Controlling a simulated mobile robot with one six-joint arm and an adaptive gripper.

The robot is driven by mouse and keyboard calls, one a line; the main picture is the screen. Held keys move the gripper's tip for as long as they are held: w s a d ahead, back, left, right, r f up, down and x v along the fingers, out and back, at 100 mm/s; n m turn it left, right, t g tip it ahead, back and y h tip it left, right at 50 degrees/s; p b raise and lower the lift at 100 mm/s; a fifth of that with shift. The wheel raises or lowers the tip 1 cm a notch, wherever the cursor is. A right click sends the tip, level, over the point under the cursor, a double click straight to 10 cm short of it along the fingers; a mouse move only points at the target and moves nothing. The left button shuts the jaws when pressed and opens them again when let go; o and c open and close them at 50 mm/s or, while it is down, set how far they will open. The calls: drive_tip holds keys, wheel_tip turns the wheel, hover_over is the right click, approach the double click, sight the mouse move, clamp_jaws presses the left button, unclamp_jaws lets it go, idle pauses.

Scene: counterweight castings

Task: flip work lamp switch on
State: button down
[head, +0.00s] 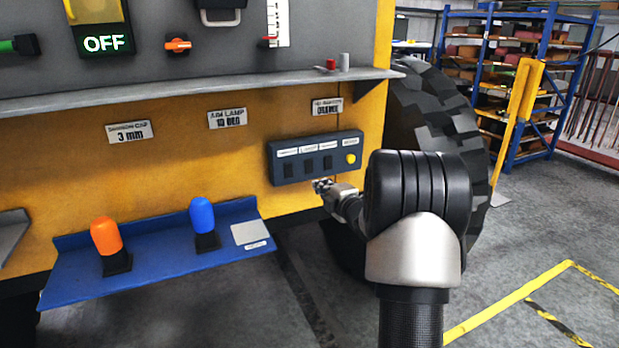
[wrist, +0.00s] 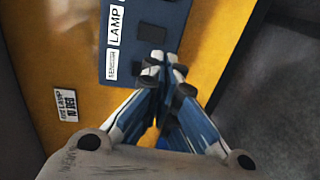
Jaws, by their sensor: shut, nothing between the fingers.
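A dark blue switch panel (head: 315,170) is fixed to the yellow wall in the head view. It carries several black rocker switches under white labels and a yellow round button (head: 350,158) at its right end. In the wrist view the panel (wrist: 186,10) shows a white label reading LAMP (wrist: 117,26) with a black rocker (wrist: 152,34) beside it. My gripper (head: 320,184) is shut and empty, just below the panel's lower edge in the head view. In the wrist view its fingertips (wrist: 163,66) lie close to that rocker; contact cannot be told. The rocker's position is unclear.
A blue shelf (head: 75,283) with an orange-capped (head: 106,236) and a blue-capped lever (head: 202,215) juts out at lower left. A grey ledge (head: 190,88) runs above the panel. A large black tyre (head: 425,105) stands right, behind my arm.

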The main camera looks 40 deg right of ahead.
sight(309, 167)
drive_tip(key=x, duration=0.9)
drive_tip(key=shift+w+f, duration=0.1)
drive_tip(key=shift+w, duration=0.1)
drive_tip(key=shift+d+f+b, duration=0.1)
drive_tip(key=shift+f+b, duration=0.05)
drive_tip(key=shift+b, duration=0.65)
